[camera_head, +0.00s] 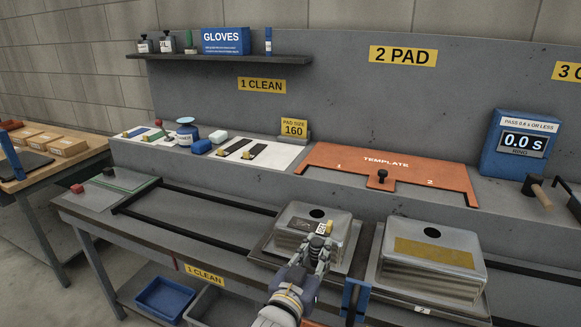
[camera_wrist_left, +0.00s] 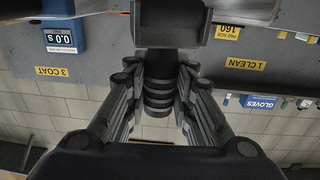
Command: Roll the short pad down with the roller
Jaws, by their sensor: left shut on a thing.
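The left sink (camera_head: 289,246) lies upside down on the rack, with a round hole in its base. A dark short pad (camera_head: 301,223) lies on its top, with a pale label and a yellow tab at its right end. My left gripper (camera_head: 319,251) is over the front right of this sink, by the pad. In the left wrist view its fingers (camera_wrist_left: 160,95) are shut on a black ribbed grip (camera_wrist_left: 158,88), apparently the roller's, with a wide grey part beyond it. The roller is mostly hidden in the head view; contact with the pad cannot be told. My right gripper is not in view.
A second sink (camera_head: 428,262) with a tan pad stands to the right. A blue upright part (camera_head: 355,299) is between the sinks at the front. The orange template (camera_head: 385,170) and a blue timer box (camera_head: 520,142) are on the back ledge. The rack's left part is empty.

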